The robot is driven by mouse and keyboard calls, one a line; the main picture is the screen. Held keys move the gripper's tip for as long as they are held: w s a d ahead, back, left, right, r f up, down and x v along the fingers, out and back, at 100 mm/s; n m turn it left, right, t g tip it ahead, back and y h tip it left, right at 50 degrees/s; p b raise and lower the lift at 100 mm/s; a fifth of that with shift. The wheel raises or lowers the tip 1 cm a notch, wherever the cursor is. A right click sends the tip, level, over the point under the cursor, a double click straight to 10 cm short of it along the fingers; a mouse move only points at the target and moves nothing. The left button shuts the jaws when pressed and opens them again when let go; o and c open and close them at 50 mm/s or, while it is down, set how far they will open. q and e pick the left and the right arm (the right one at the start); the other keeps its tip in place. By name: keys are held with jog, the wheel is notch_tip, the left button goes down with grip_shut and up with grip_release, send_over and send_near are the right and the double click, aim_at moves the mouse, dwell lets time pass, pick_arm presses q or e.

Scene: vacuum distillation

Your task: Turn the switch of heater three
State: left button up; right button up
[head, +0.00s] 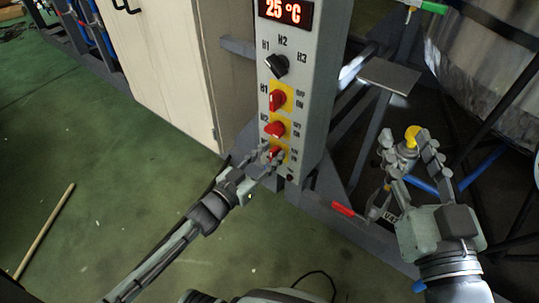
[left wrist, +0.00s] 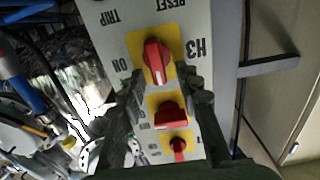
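The heater three switch is a red knob on a yellow plate, low on the grey control panel (head: 304,120). In the head view, my left gripper (head: 266,157) partly covers it. In the left wrist view, which shows the panel upside down, the heater three knob (left wrist: 155,62) sits beside the label H3, roughly upright and slightly tilted. My left gripper (left wrist: 167,78) is open, its fingertips on either side of this knob; contact cannot be told. My right gripper (head: 412,160) is open and away to the right, in front of a yellow-topped fitting (head: 412,134).
Above are the heater two knob (head: 275,129), lying sideways, the heater one knob (head: 277,100), a black selector (head: 277,66) and a display (head: 286,11) reading 25 °C. A beige cabinet (head: 160,60) stands left. A metal frame and vessel (head: 490,80) stand right.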

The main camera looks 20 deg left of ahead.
pick_arm(q)
jog(key=shift+w, duration=0.1)
jog(key=shift+c, duration=0.2)
pick_arm(e)
jog(key=shift+r, duration=0.1)
pick_arm(q)
grip_shut()
